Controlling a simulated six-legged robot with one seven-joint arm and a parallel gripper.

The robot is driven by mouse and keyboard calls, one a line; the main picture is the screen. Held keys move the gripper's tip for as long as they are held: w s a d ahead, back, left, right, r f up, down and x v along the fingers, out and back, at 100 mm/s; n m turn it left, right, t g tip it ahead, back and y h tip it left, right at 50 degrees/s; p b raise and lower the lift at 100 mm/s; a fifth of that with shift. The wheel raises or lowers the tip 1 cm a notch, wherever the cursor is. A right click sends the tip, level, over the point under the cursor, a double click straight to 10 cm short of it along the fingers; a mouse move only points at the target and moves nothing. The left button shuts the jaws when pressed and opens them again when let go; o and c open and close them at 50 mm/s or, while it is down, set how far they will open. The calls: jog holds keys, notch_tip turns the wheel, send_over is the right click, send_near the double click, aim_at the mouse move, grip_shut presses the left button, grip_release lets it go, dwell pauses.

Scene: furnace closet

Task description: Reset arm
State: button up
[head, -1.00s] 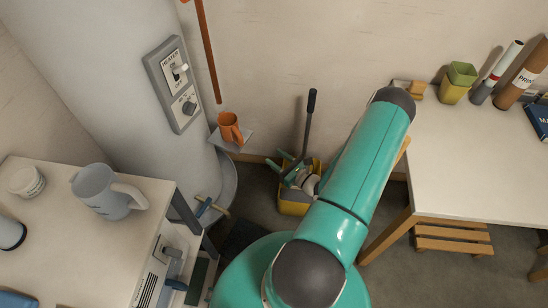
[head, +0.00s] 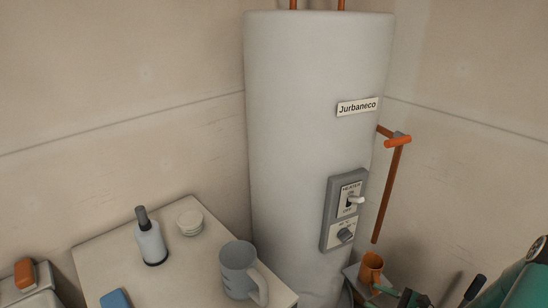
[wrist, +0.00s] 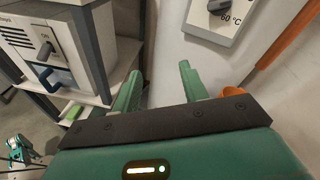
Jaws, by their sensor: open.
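My gripper (wrist: 160,84) is open and empty in the wrist view, its two green fingers apart in front of the pale heater tank. In the head view, only part of my gripper shows at the bottom edge, beside the orange mug (head: 371,267). My green arm (head: 526,272) is cut off at the lower right corner. The water heater (head: 295,130) stands upright in the corner. Its grey control panel (head: 343,212) carries a white switch and a dark knob. The panel's lower part with the knob (wrist: 217,5) also shows at the top of the wrist view.
A pale counter at the left bears a grey pitcher (head: 237,270), a bottle (head: 150,243), a small tub (head: 190,222) and a blue item (head: 115,299). An orange pipe (head: 387,190) runs down right of the tank. The mug's small shelf is close to my gripper.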

jog(key=s+a+r+n+g+h, duration=0.2)
jog(key=s+a+r+n+g, duration=0.1)
jog(key=a+r+n+g, duration=0.3)
jog(key=s+a+r+n+g+h, duration=0.1)
jog(key=s+a+r+n+g, duration=0.25)
jog(key=a+r+n, duration=0.45)
jog(key=s+a+r+n+t+h, duration=0.1)
jog(key=s+r+n+h, duration=0.2)
jog(key=r, duration=0.4)
jog(key=s+a+r+n+t+h, duration=0.2)
jog(key=s+r+n+h, duration=0.2)
jog(key=r, duration=0.3)
jog(key=shift+s+a+r+n+h, duration=0.3)
jog(key=shift+n+h, duration=0.3)
jog(key=shift+n, duration=0.3)
